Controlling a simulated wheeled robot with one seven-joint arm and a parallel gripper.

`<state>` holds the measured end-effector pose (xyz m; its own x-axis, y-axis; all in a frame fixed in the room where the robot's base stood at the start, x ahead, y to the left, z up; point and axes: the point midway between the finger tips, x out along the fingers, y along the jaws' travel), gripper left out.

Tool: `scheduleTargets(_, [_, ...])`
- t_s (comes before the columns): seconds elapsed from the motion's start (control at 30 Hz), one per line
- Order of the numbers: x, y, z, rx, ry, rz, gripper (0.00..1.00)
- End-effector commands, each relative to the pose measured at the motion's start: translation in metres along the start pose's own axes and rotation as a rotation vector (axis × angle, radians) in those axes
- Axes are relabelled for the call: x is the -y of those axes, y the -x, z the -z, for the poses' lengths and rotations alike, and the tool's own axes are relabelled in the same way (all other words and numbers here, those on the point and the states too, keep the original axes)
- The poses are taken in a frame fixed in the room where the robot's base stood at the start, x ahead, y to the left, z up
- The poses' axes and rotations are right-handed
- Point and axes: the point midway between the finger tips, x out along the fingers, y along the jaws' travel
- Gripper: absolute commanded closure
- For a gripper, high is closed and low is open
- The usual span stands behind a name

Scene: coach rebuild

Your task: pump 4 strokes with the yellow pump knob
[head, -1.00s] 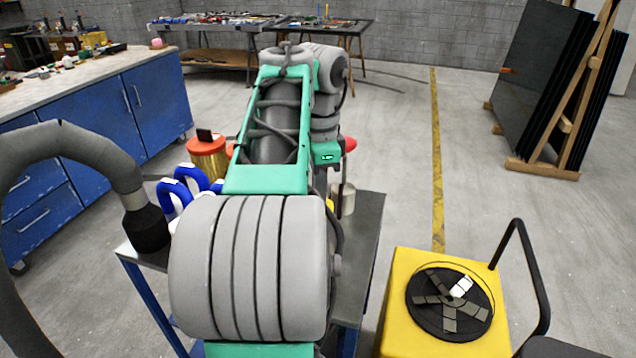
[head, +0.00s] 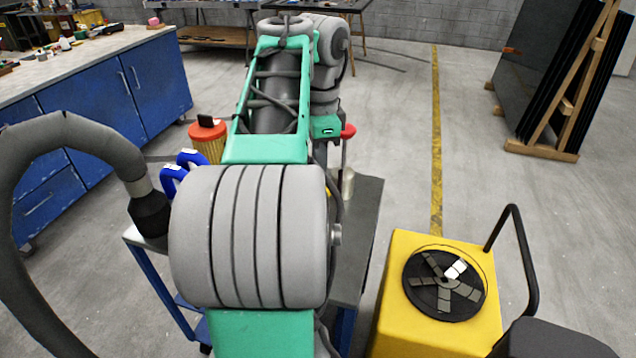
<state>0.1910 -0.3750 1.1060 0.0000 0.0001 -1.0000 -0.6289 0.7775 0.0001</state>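The yellow pump knob cannot be made out in the head view; my arm covers much of the middle of the picture. A dark-topped cart (head: 366,215) with blue legs stands under my arm.
On the cart's left are an amber canister with an orange lid (head: 207,130), blue rings (head: 172,176) and a thick grey hose (head: 70,130). A yellow box with a black disc (head: 400,305) stands at right. Blue cabinets (head: 110,110) line the left.

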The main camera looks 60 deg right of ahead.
Motion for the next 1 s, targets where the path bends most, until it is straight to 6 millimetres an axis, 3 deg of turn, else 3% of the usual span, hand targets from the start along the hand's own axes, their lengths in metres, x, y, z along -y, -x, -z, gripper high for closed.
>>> scheduleTargets(0.17, [0.0,-0.003,0.0,0.0,0.0,0.0,1.0])
scheduleTargets(1.0, [0.0,-0.064,0.0,0.001,0.001,-0.004,1.0])
